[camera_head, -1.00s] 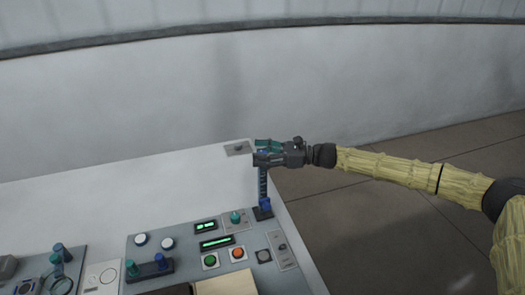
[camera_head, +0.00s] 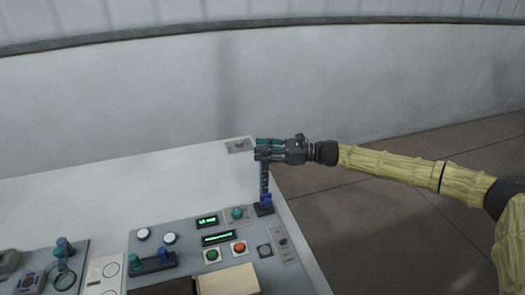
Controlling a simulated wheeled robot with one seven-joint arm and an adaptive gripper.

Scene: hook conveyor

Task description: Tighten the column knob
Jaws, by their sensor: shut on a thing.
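The column (camera_head: 264,179) is a thin dark post with a blue part (camera_head: 266,200) at its foot, standing at the right edge of the control panel. My gripper (camera_head: 264,150) reaches in from the right at the column's top. It is shut on the knob there. The fingers hide most of the knob, so its shape and turn cannot be told.
The panel (camera_head: 190,240) carries green displays (camera_head: 218,238), a green button (camera_head: 212,255), an orange button (camera_head: 238,248), a teal knob (camera_head: 237,213) and white buttons (camera_head: 143,234). A wooden block (camera_head: 228,281) lies at the front. A grey plate (camera_head: 239,146) sits behind the column.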

